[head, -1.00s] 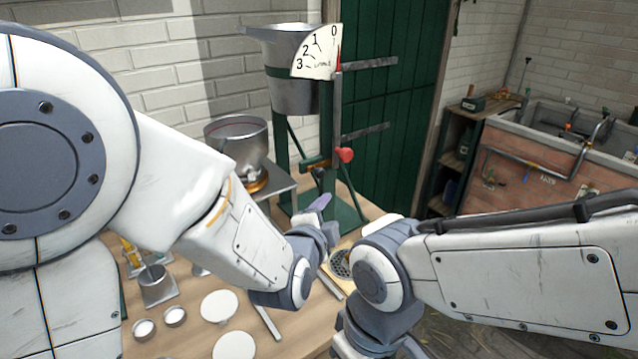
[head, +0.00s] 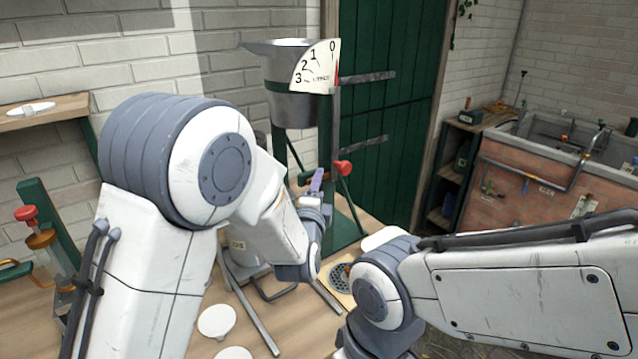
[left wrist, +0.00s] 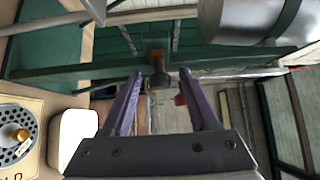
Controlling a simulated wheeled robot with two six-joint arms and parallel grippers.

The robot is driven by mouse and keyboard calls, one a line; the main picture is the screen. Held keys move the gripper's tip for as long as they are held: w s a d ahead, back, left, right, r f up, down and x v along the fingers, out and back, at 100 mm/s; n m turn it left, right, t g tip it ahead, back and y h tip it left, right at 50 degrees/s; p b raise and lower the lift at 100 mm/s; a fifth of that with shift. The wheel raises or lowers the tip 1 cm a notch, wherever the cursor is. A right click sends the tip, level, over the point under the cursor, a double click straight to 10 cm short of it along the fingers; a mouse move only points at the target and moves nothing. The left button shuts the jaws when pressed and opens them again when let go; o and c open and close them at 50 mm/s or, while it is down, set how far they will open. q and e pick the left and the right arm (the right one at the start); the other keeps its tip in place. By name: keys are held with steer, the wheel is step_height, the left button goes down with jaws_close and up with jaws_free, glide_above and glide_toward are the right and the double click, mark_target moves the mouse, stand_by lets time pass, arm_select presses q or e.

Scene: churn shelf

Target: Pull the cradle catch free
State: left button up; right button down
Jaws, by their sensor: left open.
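A green stand (head: 345,225) holds a tilted-lip metal pail (head: 292,90) with a white dial (head: 316,68). In the left wrist view, a dark knob with a brass collar (left wrist: 159,78), which looks like the cradle catch, sits on the stand's green crossbar (left wrist: 90,70). My left gripper (left wrist: 162,76) is open, its two purple fingers pointing at the crossbar, with the knob between their tips in the picture; I cannot tell whether they touch it. In the head view my left gripper (head: 316,180) is at the stand below the pail and largely hides the catch. My right gripper is out of view.
A red knob (head: 342,168) stands out on the stand beside my left gripper. A drain plate (head: 341,280) and white discs (head: 217,320) lie on the bench (head: 185,345). A green frame with a red knob (head: 26,213) stands at the left. The green door (head: 385,110) is behind.

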arm_select(q)
steer(key=shift+w, duration=0.35)
jaws_close()
steer(key=shift+d, duration=0.1)
stand_by(1.1)
